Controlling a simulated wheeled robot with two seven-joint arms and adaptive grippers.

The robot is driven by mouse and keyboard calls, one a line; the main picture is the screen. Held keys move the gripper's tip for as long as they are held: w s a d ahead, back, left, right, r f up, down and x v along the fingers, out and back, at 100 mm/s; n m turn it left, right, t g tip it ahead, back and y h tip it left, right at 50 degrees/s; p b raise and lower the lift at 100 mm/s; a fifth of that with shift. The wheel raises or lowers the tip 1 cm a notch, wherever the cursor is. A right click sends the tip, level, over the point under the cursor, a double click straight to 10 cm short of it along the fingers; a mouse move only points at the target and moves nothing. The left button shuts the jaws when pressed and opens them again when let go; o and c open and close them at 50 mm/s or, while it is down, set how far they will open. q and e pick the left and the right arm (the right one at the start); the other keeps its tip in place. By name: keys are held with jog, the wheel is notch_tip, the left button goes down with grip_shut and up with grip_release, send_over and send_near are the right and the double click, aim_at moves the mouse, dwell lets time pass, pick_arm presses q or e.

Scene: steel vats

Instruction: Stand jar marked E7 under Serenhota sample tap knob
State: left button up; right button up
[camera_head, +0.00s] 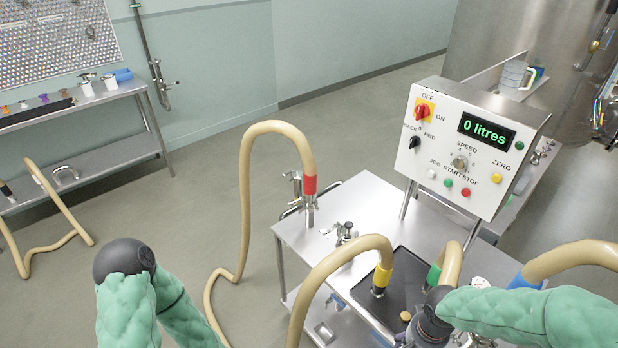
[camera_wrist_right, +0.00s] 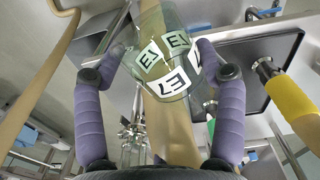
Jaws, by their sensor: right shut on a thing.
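In the right wrist view, a clear glass jar (camera_wrist_right: 172,62) carries several white labels reading E7. My right gripper (camera_wrist_right: 155,60) is shut on it, with a purple-padded finger on each side. A tan hose shows behind and through the glass. In the head view, the dark wrist of my right arm is at the bottom right, over the steel table; the jar cannot be made out there. My left arm is at the bottom left, and its gripper is not in view. No tap knob named Serenhota can be made out; a large steel vat (camera_head: 500,45) stands at the back right.
A steel table (camera_head: 340,208) holds a black tray (camera_head: 408,280), hoses with red (camera_head: 310,185) and yellow (camera_head: 382,276) collars, and a control panel (camera_head: 465,150) reading 0 litres. A bench (camera_head: 75,105) stands against the left wall. Open floor lies between.

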jog(key=shift+w+a, duration=0.15)
jog(key=shift+w, duration=0.35)
jog(key=w, duration=0.2)
jog(key=w+n, duration=0.1)
jog(key=shift+a+f, duration=0.25)
jog(key=shift+f, duration=0.05)
pick_arm(q)
jog(key=shift+w+f, duration=0.3)
jog(key=shift+w, duration=0.05)
pick_arm(e)
jog(key=w+a+f+n, duration=0.2)
jog(key=w+a+n, duration=0.3)
jog(key=w+a, duration=0.3)
jog(key=w, duration=0.4)
jog(key=shift+w+f+n, duration=0.2)
jog(key=shift+f+n, duration=0.1)
jog(key=shift+d, duration=0.1)
